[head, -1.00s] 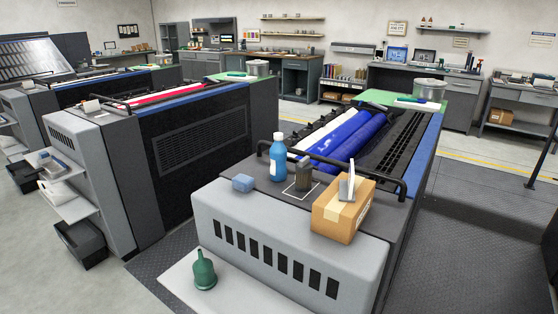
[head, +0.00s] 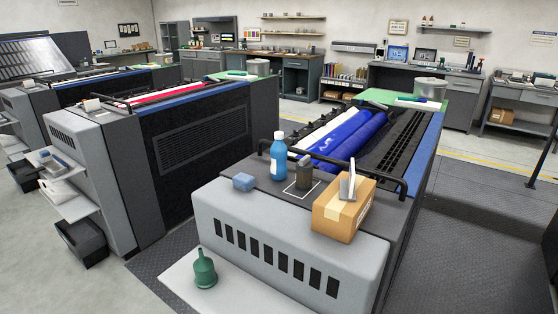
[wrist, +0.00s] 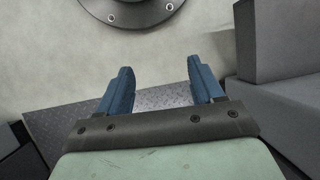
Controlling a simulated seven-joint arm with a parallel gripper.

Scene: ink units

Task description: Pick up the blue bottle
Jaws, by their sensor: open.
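My gripper (wrist: 158,82) shows only in the wrist view. Its two blue fingers are apart with nothing between them, over floor and a dark tread-plate mat. The bottle is not in the wrist view, and my gripper is not in the head view.
Blue rollers (head: 345,138) lie behind. A green funnel-shaped can (head: 204,268) stands on the lower ledge.

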